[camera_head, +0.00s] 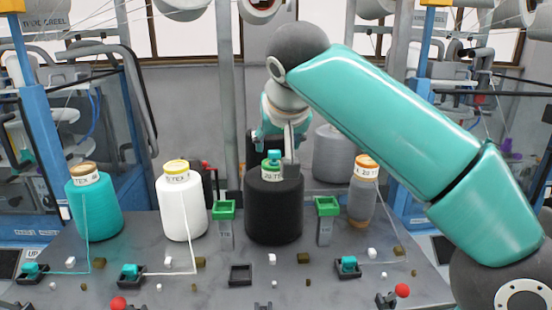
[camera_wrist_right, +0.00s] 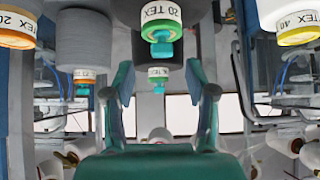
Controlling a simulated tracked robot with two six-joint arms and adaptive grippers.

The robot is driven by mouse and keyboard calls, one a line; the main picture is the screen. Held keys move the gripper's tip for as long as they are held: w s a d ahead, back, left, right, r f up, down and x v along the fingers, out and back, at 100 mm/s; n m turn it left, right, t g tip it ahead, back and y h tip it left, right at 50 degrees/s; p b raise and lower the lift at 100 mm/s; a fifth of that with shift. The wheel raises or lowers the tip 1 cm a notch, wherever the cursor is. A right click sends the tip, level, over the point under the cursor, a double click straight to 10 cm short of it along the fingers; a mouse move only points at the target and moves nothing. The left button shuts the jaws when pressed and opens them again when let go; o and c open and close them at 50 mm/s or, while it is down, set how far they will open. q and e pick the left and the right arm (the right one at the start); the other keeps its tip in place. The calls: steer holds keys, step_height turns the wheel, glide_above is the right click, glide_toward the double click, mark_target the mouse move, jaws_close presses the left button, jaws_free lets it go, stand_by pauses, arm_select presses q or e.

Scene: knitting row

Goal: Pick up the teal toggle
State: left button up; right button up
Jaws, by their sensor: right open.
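A teal toggle (camera_head: 273,156) sits on the green top of the black yarn cone (camera_head: 273,215) at the middle of the table. In the wrist view, which looks upside down, the toggle (camera_wrist_right: 161,50) hangs below the green cap. My right gripper (camera_head: 281,152) is at the black cone's top, partly overlapping it in the head view. Its fingers (camera_wrist_right: 164,95) are spread apart in the wrist view, with nothing held between them. Other teal toggles sit in black holders at the left (camera_head: 31,269), centre left (camera_head: 130,270) and right (camera_head: 348,264). My left gripper is out of view.
A teal cone (camera_head: 95,210), a white cone (camera_head: 181,210) and a grey cone (camera_head: 362,205) stand around. Green-topped posts (camera_head: 224,225) (camera_head: 325,225) flank the black cone. An empty black holder (camera_head: 241,275) lies in front. Threads run from the left cones.

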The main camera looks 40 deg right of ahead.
mark_target(274, 151)
steer(key=shift+p+x, duration=0.45)
steer(key=shift+x, duration=2.25)
steer(key=shift+w+a, duration=0.1)
steer(key=shift+r, duration=0.1)
steer(key=c, duration=0.8)
